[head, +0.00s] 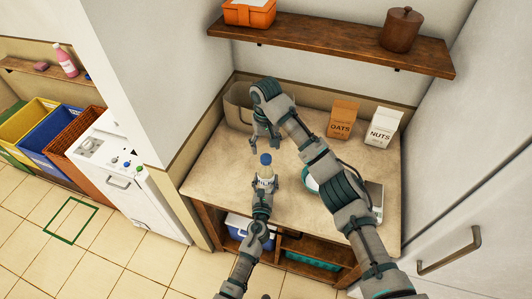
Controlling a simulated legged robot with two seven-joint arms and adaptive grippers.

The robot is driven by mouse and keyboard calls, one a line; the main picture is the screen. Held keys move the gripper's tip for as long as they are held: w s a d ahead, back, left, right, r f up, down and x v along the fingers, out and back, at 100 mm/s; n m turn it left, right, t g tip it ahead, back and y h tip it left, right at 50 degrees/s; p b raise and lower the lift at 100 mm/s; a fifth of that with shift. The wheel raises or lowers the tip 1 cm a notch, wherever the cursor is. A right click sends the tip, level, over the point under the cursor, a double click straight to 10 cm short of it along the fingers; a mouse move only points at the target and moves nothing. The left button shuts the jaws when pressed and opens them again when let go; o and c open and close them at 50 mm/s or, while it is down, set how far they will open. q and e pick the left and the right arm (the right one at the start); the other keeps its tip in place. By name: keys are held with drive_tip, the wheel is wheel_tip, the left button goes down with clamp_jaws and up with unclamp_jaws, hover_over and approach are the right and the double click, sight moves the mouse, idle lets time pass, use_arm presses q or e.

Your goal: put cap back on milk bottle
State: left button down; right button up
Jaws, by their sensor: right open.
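The milk bottle (265,172) is a small pale bottle that stands upright over the front left part of the counter. The blue cap (265,159) shows at the top of the bottle; whether it is fully seated is too small to tell. My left gripper (264,184) comes up from below and is shut on the bottle's body, its fingers only partly visible. My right gripper (265,145) is open and points down just above the cap, with nothing seen between its fingers.
An oats box (342,119) and a nuts box (382,127) stand at the back right, and a grey-beige container (238,106) at the back left. A flat scale-like object (374,195) lies at right. A wooden shelf (330,43) hangs above.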

use_arm(q)
drive_tip(key=shift+a+f, duration=0.1)
drive_tip(key=shift+c, duration=0.7)
unclamp_jaws()
use_arm(e)
wheel_tip(320, 180, up, 6)
drive_tip(key=shift+w+r, duration=0.15)
drive_tip(key=shift+r, duration=0.1)
use_arm(q)
drive_tip(key=s, duration=0.4)
drive_tip(key=s+a, duration=0.1)
drive_tip(key=s, duration=0.6)
drive_tip(key=shift+s+a, duration=0.2)
drive_tip(key=shift+s, duration=0.2)
